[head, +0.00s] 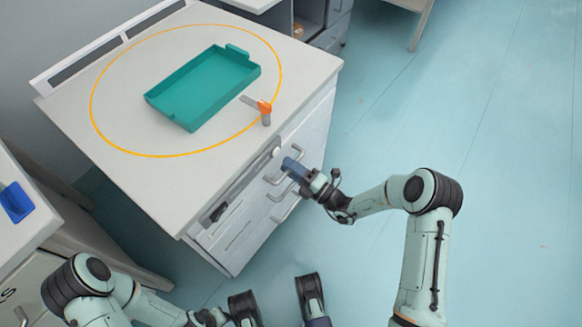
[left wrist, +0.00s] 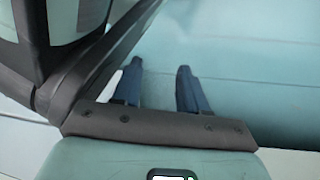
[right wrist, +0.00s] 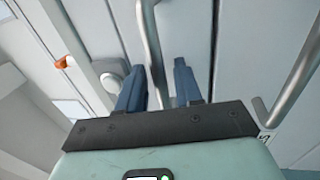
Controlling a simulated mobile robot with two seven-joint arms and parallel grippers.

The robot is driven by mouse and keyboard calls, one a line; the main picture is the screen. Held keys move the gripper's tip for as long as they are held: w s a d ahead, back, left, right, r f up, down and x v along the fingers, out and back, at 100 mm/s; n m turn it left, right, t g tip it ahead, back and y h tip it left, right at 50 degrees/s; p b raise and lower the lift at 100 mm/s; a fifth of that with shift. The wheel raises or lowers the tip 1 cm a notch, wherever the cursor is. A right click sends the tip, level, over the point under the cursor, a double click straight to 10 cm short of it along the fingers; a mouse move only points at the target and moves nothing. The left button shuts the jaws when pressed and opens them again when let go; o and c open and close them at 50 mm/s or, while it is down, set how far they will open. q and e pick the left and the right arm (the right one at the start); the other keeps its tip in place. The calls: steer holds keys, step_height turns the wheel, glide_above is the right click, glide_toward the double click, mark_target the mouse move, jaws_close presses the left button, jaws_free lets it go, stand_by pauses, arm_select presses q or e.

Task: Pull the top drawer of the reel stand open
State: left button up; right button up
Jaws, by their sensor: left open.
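The reel stand (head: 150,183) is a pale grey cabinet with drawers on its right-hand front. Its top drawer looks shut. The bar handle (head: 272,181) of an upper drawer also shows in the right wrist view (right wrist: 150,40). My right gripper (head: 292,168) is at this handle. In the right wrist view its blue fingers (right wrist: 159,68) are apart, with the bar running between them and small gaps at its sides. My left gripper (left wrist: 160,66) is open and empty over bare floor.
A teal tray (head: 200,88) lies on the stand's top inside an orange ring. An orange-capped part (head: 265,108) sits near the top's front edge. A lower handle (head: 287,212) sticks out below. A neighbouring cabinet with a blue item (head: 16,202) stands left. Floor at right is clear.

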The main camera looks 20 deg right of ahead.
jaws_close()
arm_select(q)
steer(key=w+d+r+t+p, duration=0.1)
steer(key=w+r+t+p, duration=0.25)
steer(key=w+r, duration=0.4)
steer(key=s+d+r+m+g+h+p, duration=0.1)
steer(key=s+d+r+g+p, duration=0.1)
steer(key=s, duration=0.6)
steer(key=shift+d+r+g+p, duration=0.35)
steer(key=shift+d+r+p, duration=0.45)
steer(key=shift+d+p, duration=0.55)
arm_select(e)
steer(key=r+v, duration=0.3)
steer(key=v, duration=1.2)
steer(key=s+r+v, duration=0.1)
steer(key=r+v, duration=0.2)
steer(key=v, duration=1.3)
steer(key=shift+d, duration=0.4)
arm_select(q)
steer(key=shift+s, duration=0.1)
arm_select(e)
jaws_free()
